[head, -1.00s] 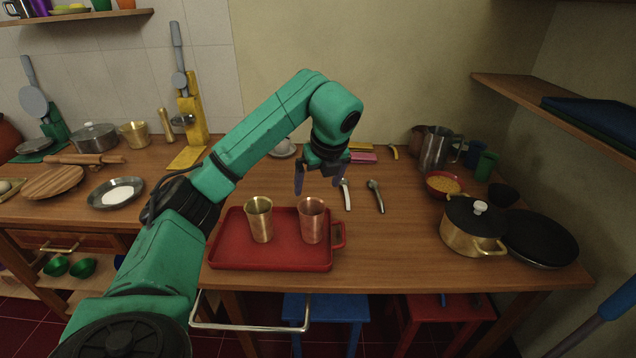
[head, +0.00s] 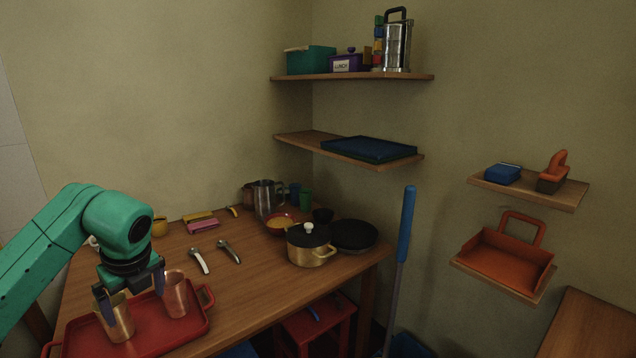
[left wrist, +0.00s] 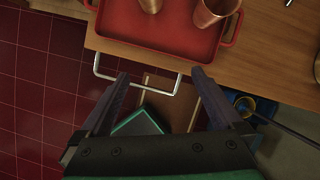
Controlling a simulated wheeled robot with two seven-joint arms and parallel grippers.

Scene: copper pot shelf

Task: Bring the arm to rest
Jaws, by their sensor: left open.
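My left arm comes in from the left, and its green gripper (head: 132,292) points down with its dark fingers apart. In the head view it overlaps the brass cup (head: 120,322). In the left wrist view nothing is between the fingers (left wrist: 160,75), and they appear beyond the table's front edge, over the floor side. The brass cup and a copper cup (head: 176,296) stand on the red tray (head: 165,338). The tray also shows at the top of the left wrist view (left wrist: 172,38). My right gripper is not in view.
A brass pot (head: 309,251), a black pan (head: 353,235) and two utensils (head: 199,261) are on the table. A metal rail (left wrist: 140,85) runs along its front. A red stool (head: 318,322) is below. A blue-handled pole (head: 406,225) stands right of the table.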

